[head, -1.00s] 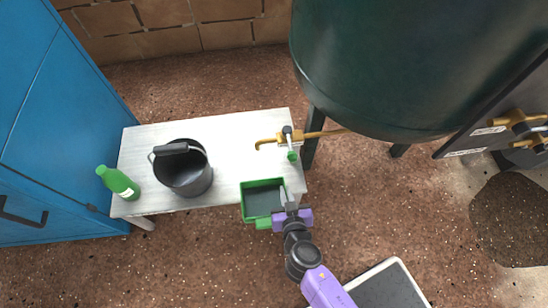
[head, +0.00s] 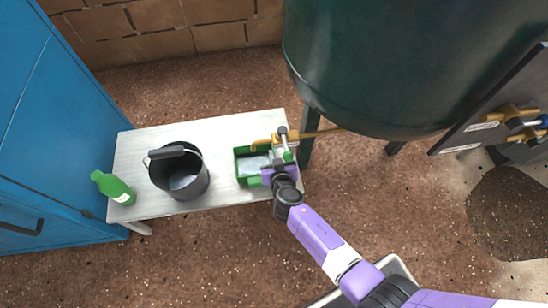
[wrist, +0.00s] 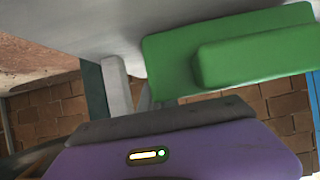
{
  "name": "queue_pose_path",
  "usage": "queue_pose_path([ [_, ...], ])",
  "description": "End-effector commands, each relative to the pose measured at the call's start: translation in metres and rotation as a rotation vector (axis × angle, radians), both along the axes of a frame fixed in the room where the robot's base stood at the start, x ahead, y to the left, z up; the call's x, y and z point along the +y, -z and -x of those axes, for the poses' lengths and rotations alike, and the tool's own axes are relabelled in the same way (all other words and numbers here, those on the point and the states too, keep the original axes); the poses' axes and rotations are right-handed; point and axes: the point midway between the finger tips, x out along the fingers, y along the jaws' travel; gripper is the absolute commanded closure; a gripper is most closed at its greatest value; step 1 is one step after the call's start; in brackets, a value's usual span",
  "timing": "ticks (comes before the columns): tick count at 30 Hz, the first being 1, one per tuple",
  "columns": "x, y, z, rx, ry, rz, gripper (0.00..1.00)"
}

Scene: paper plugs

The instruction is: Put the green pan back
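The green pan (head: 238,166), a rectangular green-walled tray with a grey inside, is at the right end of the white bench, below the brass tap (head: 262,142). Its short green handle (head: 254,181) faces the front. My gripper (head: 281,155) is at the pan's right front side, right of the handle, and overlaps the pan's right part. In the wrist view the pan (wrist: 165,55) and its handle block (wrist: 250,60) fill the upper right, beyond my purple gripper body. My fingertips are not clear there, so I cannot tell whether they grip or only touch the pan.
A blue cabinet (head: 60,110) stands at left.

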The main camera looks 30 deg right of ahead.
Motion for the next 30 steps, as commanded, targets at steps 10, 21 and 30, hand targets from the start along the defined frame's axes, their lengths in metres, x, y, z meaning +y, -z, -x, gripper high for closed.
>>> queue_pose_path([
  [10, -0.0004, 0.0073, -0.0018, -0.005, 0.000, -0.001, 1.00],
  [21, -0.0002, 0.0100, -0.0011, -0.003, 0.000, 0.000, 0.74],
  [30, -0.0004, 0.0063, -0.0013, -0.003, 0.000, 0.000, 0.74],
])
